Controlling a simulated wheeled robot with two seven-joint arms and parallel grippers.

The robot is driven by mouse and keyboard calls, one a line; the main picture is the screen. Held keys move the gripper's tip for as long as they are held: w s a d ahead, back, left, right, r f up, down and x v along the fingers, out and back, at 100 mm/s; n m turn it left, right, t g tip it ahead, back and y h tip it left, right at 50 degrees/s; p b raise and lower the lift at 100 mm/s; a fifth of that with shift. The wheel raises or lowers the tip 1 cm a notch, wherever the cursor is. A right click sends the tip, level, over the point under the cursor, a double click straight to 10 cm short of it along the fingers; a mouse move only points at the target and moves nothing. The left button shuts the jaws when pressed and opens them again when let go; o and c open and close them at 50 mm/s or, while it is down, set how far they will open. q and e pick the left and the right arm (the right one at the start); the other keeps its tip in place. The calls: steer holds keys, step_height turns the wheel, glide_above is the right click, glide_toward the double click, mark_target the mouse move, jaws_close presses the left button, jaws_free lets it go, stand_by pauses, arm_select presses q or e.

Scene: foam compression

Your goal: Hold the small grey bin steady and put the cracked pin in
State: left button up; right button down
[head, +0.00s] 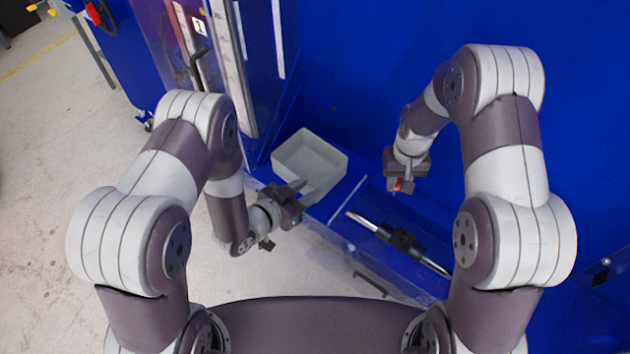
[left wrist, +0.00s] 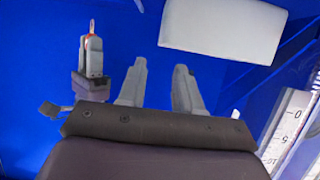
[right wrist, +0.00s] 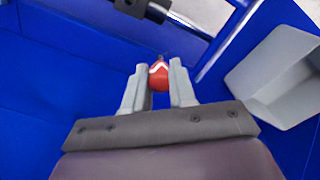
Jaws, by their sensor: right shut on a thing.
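The small grey bin (head: 300,155) stands on the blue surface in the middle of the head view. It shows at the top of the left wrist view (left wrist: 215,25) and at the right of the right wrist view (right wrist: 282,70). My left gripper (head: 300,193) is open and empty by the bin's near side; in its wrist view the fingers (left wrist: 157,78) are apart, with the bin beyond them. My right gripper (head: 397,187) is shut on a red pin with a pale mark (right wrist: 158,76), held to the right of the bin. A crack cannot be made out.
A metal rod with a black middle block (head: 400,240) lies along the blue ledge, right of the bin and nearer to me. A blue frame with a pale ruled strip (head: 232,75) rises at the bin's left. A blue panel (head: 380,60) stands behind.

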mark_target(332, 175)
arm_select(q)
steer(key=x, duration=0.8)
steer(key=shift+w+d+f, duration=0.15)
steer(key=shift+w, duration=0.1)
jaws_close()
